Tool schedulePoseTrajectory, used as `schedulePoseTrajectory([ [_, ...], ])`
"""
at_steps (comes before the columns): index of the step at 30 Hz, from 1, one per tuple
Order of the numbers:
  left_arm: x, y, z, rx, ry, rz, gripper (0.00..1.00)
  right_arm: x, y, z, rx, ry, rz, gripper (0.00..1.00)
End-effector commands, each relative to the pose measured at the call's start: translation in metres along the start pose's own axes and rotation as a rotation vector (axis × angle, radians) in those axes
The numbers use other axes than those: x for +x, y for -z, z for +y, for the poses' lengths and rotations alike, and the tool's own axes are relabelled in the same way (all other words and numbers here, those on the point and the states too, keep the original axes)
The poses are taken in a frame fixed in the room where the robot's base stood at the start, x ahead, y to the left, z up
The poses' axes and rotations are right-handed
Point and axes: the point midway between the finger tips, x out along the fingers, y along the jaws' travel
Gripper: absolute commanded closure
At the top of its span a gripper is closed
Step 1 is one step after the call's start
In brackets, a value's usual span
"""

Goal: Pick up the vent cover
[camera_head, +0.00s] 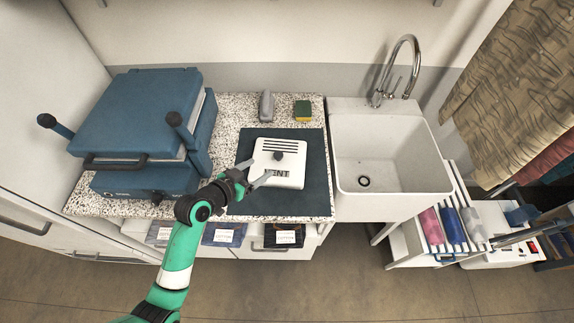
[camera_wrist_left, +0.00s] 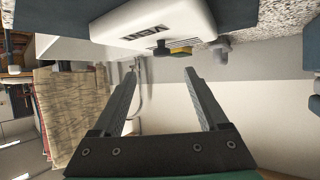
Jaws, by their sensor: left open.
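The vent cover (camera_head: 290,170) is a white rounded block with dark slots, a dark knob (camera_head: 278,156) and the word VENT on its front. It lies on a dark blue mat (camera_head: 315,190) on the speckled counter. My left gripper (camera_head: 259,182) is open and empty at the cover's front left corner, with its fingers pointing towards it. In the left wrist view the cover (camera_wrist_left: 150,24) shows at the top, beyond the open fingers (camera_wrist_left: 160,75). Nothing is between the fingers. My right gripper is not in view.
A blue press (camera_head: 135,115) with raised handles stands left of the mat. A grey object (camera_head: 266,106) and a yellow-green sponge (camera_head: 303,111) sit behind it. A white sink (camera_head: 385,150) with a tap is to the right. Hanging cloth (camera_head: 515,80) is far right.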

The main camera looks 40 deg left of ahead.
Motion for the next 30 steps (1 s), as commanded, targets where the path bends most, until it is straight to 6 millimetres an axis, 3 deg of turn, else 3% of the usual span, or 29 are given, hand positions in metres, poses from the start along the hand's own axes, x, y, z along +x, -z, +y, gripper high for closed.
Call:
schedulePoseTrajectory([
  [7, 0.008, -0.003, -0.005, -0.003, 0.008, 0.003, 0.24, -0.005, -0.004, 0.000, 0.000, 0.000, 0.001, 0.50],
  [15, 0.058, -0.003, -0.004, -0.001, 0.008, 0.005, 0.24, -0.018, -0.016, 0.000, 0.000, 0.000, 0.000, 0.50],
  [23, 0.070, -0.001, -0.004, -0.001, 0.008, 0.005, 0.24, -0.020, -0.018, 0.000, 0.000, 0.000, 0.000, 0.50],
  [30, 0.109, -0.003, -0.002, -0.002, 0.009, 0.005, 0.24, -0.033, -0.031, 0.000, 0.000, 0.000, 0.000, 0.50],
])
